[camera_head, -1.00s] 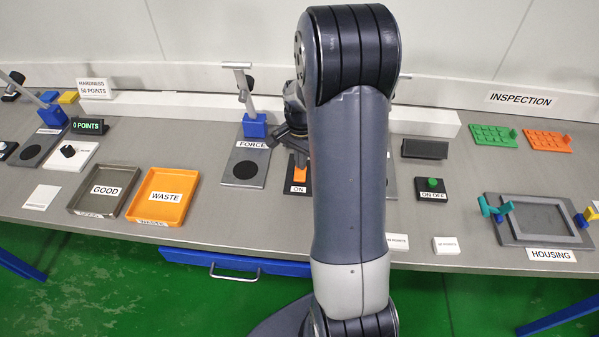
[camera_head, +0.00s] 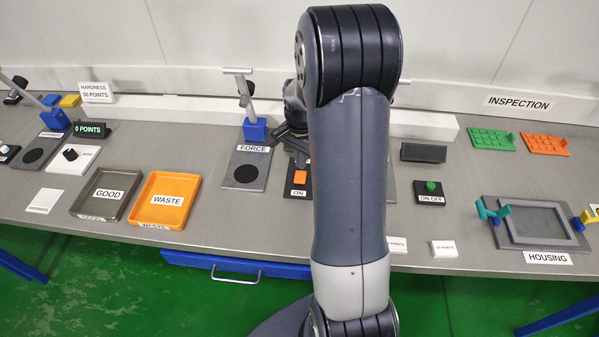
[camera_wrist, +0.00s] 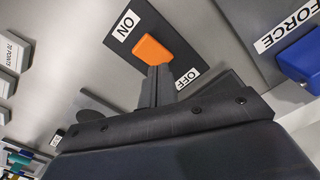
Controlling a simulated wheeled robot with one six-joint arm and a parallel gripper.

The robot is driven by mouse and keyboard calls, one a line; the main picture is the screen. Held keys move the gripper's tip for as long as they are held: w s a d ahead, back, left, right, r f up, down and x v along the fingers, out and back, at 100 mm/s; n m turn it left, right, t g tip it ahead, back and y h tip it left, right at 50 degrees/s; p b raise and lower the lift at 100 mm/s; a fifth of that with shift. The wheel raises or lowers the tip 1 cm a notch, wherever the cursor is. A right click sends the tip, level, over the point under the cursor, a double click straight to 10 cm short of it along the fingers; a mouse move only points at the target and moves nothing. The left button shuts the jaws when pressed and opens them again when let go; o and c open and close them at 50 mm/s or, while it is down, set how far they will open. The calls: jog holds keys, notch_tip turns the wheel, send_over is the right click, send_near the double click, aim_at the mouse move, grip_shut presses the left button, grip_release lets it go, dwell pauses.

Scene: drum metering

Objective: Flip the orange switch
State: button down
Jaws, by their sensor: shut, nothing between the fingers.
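The orange switch (camera_head: 300,177) sits on a dark plate with an ON label at its near end. In the wrist view the orange switch (camera_wrist: 152,50) lies towards the ON label (camera_wrist: 126,25), and the OFF label (camera_wrist: 188,78) is at the plate's other end. My gripper (camera_wrist: 157,70) is shut and empty, its fingertips right at the switch's OFF-side edge. I cannot tell whether they touch it. In the head view my gripper (camera_head: 300,160) is just beyond the switch, partly hidden by my arm.
The FORCE station (camera_head: 247,172) stands left of the switch, with a blue-based post (camera_head: 255,129) behind it. A green ON OFF button (camera_head: 430,187) is to the right.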

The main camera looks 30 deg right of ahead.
aim_at(301, 173)
notch_tip(301, 173, up, 4)
jog(key=p, duration=0.2)
jog(key=shift+r+p, duration=0.25)
jog(key=shift+p, duration=0.1)
jog(key=shift+f, duration=0.1)
